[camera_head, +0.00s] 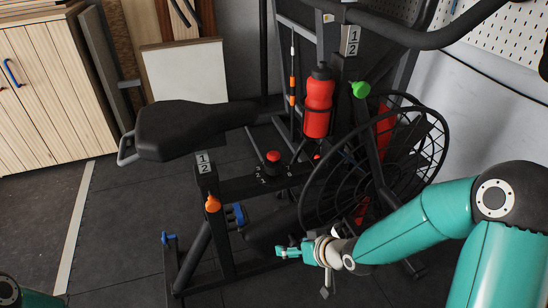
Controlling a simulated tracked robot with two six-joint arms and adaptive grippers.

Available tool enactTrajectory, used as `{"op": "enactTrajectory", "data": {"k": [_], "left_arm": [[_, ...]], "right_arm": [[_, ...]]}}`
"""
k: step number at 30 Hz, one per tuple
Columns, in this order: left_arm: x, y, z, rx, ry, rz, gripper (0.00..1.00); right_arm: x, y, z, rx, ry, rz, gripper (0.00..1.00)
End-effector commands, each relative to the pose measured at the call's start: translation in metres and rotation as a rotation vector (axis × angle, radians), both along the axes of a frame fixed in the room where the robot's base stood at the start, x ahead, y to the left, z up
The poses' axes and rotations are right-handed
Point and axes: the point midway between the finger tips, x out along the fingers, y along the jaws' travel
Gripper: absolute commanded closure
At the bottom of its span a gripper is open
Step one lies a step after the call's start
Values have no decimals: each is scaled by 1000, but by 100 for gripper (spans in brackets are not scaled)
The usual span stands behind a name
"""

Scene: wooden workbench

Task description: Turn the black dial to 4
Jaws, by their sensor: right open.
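The dial (273,161) sits on the dark frame of an exercise bike in the middle of the head view. It has a dark body and a red top, with small pale numbers on the frame around it. Its exact setting is too small to read. My right gripper (281,252) is open, with teal fingers pointing left. It is below the dial in the picture and apart from it, near the bike's lower frame. Only a bit of my left arm shows at the bottom left corner; its gripper is out of view.
The black saddle (185,128) stands left of the dial. A red bottle (318,103) and the caged fan wheel (425,150) are to its right. An orange knob (213,204) and a green knob (361,89) stick out. Open floor lies at the lower left.

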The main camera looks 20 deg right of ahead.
Motion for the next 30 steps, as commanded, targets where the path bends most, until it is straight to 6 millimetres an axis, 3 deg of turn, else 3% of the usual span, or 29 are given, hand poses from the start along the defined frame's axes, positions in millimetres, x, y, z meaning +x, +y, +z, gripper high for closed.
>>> {"op": "enactTrajectory", "data": {"k": [1,3,6,10,14,20,30], "left_arm": [[0,0,9,0,0,0,60],[0,0,14,0,0,0,60],[0,0,19,0,0,0,60],[0,0,21,0,0,0,60],[0,0,18,0,0,0,60],[0,0,7,0,0,0,60],[0,0,-14,0,0,0,60]], "right_arm": [[14,-12,46,-27,-102,7,22],[25,-24,94,-65,-220,28,22],[32,-35,148,-114,-346,52,22],[34,-43,186,-155,-438,70,22],[39,-43,193,-168,-463,77,22],[62,-35,180,-166,-462,79,22],[127,-15,152,-166,-462,78,22]]}}
